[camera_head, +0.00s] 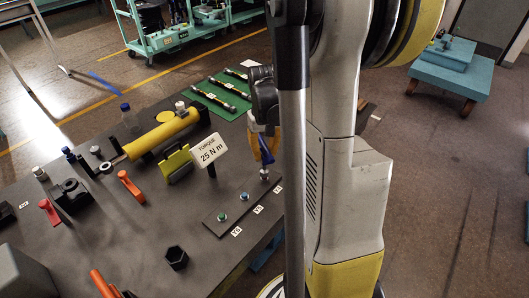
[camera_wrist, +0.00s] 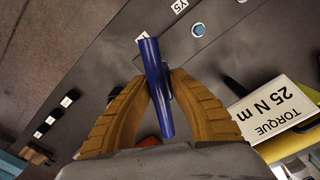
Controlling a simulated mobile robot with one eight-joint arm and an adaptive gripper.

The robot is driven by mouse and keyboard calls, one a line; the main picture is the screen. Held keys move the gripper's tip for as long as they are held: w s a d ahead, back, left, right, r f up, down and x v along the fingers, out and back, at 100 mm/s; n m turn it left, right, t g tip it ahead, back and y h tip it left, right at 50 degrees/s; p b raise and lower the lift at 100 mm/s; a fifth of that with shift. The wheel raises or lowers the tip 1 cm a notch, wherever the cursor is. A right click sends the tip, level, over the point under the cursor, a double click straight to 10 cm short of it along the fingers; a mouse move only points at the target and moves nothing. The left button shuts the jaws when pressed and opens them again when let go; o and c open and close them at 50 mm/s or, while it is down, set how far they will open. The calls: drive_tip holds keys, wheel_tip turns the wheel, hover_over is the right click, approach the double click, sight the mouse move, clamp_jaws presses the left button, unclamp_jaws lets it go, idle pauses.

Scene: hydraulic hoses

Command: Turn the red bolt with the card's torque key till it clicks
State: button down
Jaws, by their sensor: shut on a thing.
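My gripper (camera_head: 266,148) is at the right of the dark table. Its two orange fingers, also in the wrist view (camera_wrist: 158,85), are shut on a blue torque key (camera_wrist: 154,80). The key stands roughly upright in the head view, its lower end over the far end of a dark bolt plate (camera_head: 232,207). I cannot tell whether it sits on a bolt there; no red bolt head shows clearly. A green bolt (camera_head: 221,216) and a blue bolt (camera_head: 244,196) stand on the same plate. The white card (camera_head: 210,150) reads "TORQUE 25 N m".
Red-handled tools (camera_head: 130,187) and a yellow cylinder (camera_head: 162,134) lie left of the card. A black hex piece (camera_head: 176,257) is near the front. A green mat (camera_head: 222,97) with hoses lies behind. The table between the hex piece and plate is clear.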

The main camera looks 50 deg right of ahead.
sight(264, 145)
drive_tip(key=shift+f+b, duration=0.65)
drive_tip(key=shift+f, duration=0.2)
idle(0.3)
drive_tip(key=shift+m, duration=1.1)
drive_tip(key=shift+m, duration=1.2)
drive_tip(key=shift+m+b, duration=0.3)
drive_tip(key=shift+m, duration=0.4)
drive_tip(key=shift+r+p, duration=2.3)
drive_tip(key=shift+r, duration=0.8)
